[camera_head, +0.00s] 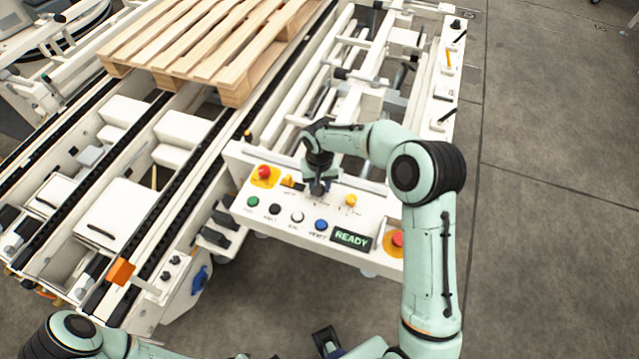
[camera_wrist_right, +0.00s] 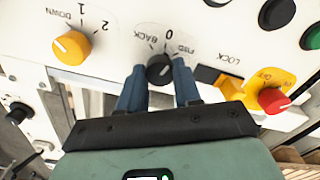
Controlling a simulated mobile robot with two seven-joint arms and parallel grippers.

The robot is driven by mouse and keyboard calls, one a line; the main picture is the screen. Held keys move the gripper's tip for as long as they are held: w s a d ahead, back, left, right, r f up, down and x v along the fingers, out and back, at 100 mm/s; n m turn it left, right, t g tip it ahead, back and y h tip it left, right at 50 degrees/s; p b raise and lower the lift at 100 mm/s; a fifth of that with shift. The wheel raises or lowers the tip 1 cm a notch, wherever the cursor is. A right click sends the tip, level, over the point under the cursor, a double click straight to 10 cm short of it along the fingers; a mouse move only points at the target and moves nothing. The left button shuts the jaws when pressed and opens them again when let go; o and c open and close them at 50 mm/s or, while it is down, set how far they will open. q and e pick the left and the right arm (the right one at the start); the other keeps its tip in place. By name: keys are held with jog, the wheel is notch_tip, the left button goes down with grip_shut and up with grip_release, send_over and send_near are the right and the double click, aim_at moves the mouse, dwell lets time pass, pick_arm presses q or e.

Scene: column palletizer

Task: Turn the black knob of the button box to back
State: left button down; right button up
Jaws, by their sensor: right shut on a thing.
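The button box (camera_head: 289,218) is a white panel with coloured buttons and a lit READY display. Its black knob (camera_wrist_right: 159,69) shows in the right wrist view, under a scale marked BACK, 0 and FWD. My right gripper (camera_wrist_right: 159,80) is shut on this knob, one blue finger on each side of it. The knob's pointer direction is not clear. In the head view my right gripper (camera_head: 318,188) reaches down to the box's upper row and hides the knob. A dark piece, apparently my left gripper (camera_head: 326,341), shows at the bottom edge; its jaw opening is unclear.
A yellow knob (camera_wrist_right: 72,48) marked DOWN, 1, 2 and a red emergency button on yellow (camera_wrist_right: 273,101) flank the black knob. A yellow LOCK switch (camera_wrist_right: 229,86) sits close beside my fingers. Conveyor rails and a wooden pallet (camera_head: 205,50) lie behind; grey floor is clear at right.

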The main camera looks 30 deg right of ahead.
jog(key=n+p, duration=0.1)
jog(key=n, duration=0.5)
jog(key=shift+r+n, duration=0.1)
jog(key=shift+n, duration=0.2)
pick_arm(q)
jog(key=r, duration=0.1)
jog(key=w+r+p, duration=0.1)
jog(key=r, duration=0.1)
jog(key=shift+w, duration=0.25)
pick_arm(e)
jog(key=n, duration=0.5)
jog(key=shift+n, duration=0.4)
jog(key=o, duration=1)
jog(key=shift+o, duration=0.2)
pick_arm(q)
jog(key=shift+w+r+p, duration=0.3)
jog(key=shift+r+p, duration=0.25)
jog(key=shift+p, duration=0.1)
pick_arm(e)
notch_tip(320, 180, up, 13)
jog(key=shift+r, duration=0.15)
